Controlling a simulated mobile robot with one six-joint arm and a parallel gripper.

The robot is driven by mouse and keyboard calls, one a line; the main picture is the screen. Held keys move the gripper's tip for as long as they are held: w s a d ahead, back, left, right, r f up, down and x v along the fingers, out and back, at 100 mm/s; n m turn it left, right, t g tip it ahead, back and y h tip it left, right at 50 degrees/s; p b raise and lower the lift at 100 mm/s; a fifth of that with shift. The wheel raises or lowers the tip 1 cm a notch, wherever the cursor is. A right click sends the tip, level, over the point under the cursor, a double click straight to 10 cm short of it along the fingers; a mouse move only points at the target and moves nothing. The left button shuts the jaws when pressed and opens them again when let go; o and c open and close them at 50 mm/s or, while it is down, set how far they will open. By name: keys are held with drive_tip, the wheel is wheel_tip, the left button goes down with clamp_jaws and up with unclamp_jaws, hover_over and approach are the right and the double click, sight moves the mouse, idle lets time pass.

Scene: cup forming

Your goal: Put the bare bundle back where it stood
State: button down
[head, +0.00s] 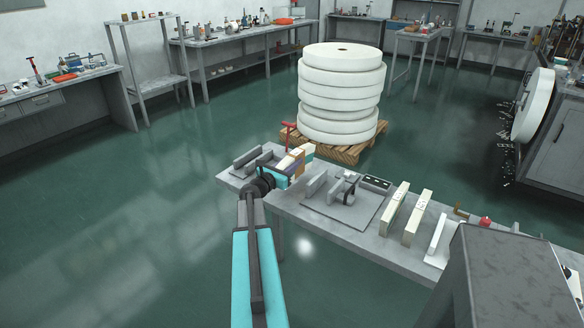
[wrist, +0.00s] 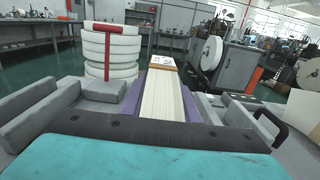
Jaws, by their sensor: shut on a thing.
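My gripper (head: 291,168) is over the left part of the grey table (head: 291,208). It is shut on the bare bundle (wrist: 164,102), a stack of long cream strips with no band around it that I can see. In the wrist view the bundle points away from me between purple pads, with a tan piece at its far end. In the head view my gripper hides most of the bundle. I cannot tell whether the bundle touches the table.
Grey blocks (wrist: 35,115) stand left of my gripper. Right of it a plate with grey blocks (head: 315,184) has a black handle (wrist: 270,128). Two cream bundles (head: 393,208) lie further right. Behind stands a stack of white rolls (head: 341,85) on a pallet.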

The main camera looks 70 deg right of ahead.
drive_tip(key=shift+f, duration=1.1)
drive_tip(key=shift+f, duration=0.15)
drive_tip(key=c, duration=1.4)
unclamp_jaws()
drive_tip(key=shift+o, duration=0.2)
drive_tip(key=shift+b+v, duration=1)
drive_tip(key=shift+v, duration=5.05)
